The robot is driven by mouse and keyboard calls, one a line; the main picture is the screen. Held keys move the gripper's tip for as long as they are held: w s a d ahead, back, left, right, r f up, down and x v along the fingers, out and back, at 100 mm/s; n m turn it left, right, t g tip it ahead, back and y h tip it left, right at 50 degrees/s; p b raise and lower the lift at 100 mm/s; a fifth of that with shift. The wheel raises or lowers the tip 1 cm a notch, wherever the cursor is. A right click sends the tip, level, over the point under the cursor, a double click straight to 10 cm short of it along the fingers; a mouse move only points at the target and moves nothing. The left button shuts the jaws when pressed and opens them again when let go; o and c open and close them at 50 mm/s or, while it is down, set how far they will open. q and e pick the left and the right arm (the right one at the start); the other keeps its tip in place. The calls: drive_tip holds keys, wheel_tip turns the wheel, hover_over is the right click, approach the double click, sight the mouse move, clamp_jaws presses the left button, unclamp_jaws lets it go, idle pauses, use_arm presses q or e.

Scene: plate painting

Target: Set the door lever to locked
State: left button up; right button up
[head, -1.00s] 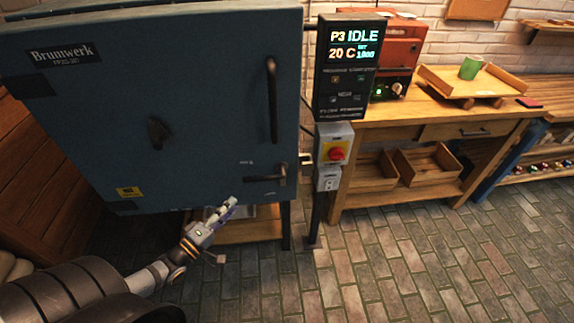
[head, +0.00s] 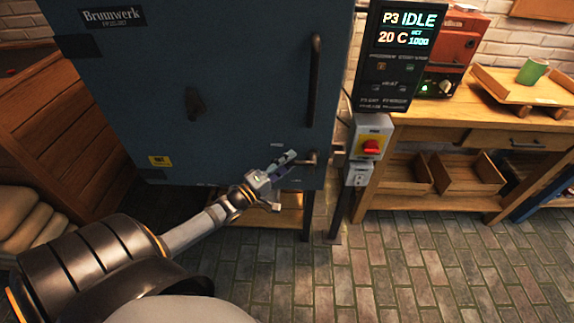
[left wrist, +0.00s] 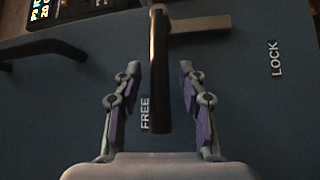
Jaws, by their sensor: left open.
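The door lever (head: 311,159) is a dark bar low on the right side of the blue kiln door (head: 240,90). In the left wrist view the lever (left wrist: 159,90) lies beside the FREE label (left wrist: 145,115); the LOCK label (left wrist: 275,58) is off to the right. My left gripper (head: 292,163) is open at the lever. In the left wrist view its two fingers (left wrist: 160,67) stand on either side of the bar, with gaps visible. In the head view the gripper hides most of the lever. My right gripper is not in view.
A long vertical handle (head: 315,80) is above the lever. A switch box (head: 371,140) with a red knob and a control panel (head: 400,55) reading IDLE, 20 C stand to the right. A wooden bench (head: 480,120) is beyond them. The brick floor (head: 400,270) in front is clear.

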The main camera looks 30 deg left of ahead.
use_arm(q)
clamp_jaws()
idle(0.5)
